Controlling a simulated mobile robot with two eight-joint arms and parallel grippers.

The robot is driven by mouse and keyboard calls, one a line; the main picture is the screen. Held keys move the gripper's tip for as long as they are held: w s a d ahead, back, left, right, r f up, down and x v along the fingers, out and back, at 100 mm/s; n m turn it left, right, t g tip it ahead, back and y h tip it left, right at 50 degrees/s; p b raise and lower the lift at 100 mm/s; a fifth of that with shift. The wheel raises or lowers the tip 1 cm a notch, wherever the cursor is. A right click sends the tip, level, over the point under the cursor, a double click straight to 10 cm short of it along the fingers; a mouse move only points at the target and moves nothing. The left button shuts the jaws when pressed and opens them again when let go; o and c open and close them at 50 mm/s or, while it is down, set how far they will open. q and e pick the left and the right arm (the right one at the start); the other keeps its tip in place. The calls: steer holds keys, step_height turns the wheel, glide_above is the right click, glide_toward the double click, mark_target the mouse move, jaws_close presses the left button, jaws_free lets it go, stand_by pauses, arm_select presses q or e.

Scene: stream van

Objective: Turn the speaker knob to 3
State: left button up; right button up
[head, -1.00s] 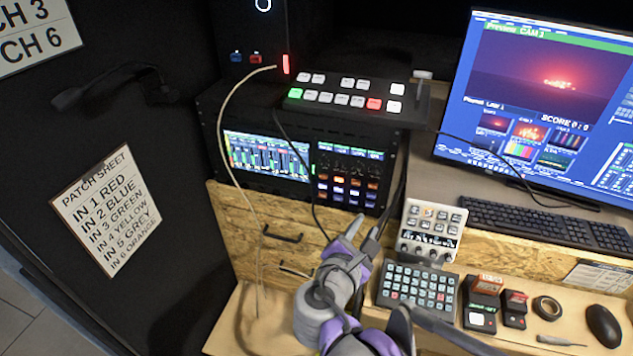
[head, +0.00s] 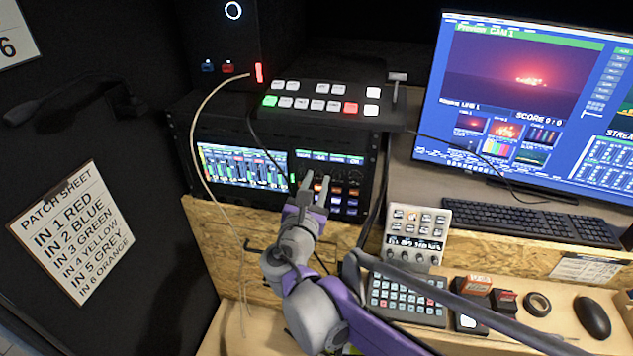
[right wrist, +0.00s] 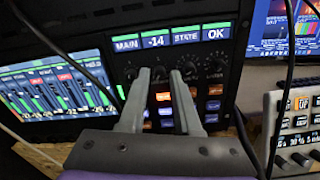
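The rack unit's right panel (head: 345,168) has a row of small dark knobs under its green displays. In the right wrist view the displays read MAIN, -14, STATE, OK. One dark knob (right wrist: 159,72) shows in the gap between my fingertips; another knob (right wrist: 214,66) is to the right. The knob labels are too small to read, so I cannot tell which is the speaker knob. My right gripper (head: 315,178) points at this panel, open with a narrow gap; it also shows in the right wrist view (right wrist: 161,72). Contact cannot be told. My left gripper is not in view.
Lit buttons (right wrist: 165,97) sit below the knobs, partly behind my fingers. A meter screen (head: 243,165) is left of the panel. A switcher (head: 320,103) stands on top. A thin black cable hangs in front of the rack. A small control deck (head: 416,228) stands to the right.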

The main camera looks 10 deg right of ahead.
steer(key=shift+w+d, duration=0.15)
steer(key=shift+w, duration=0.15)
jaws_close()
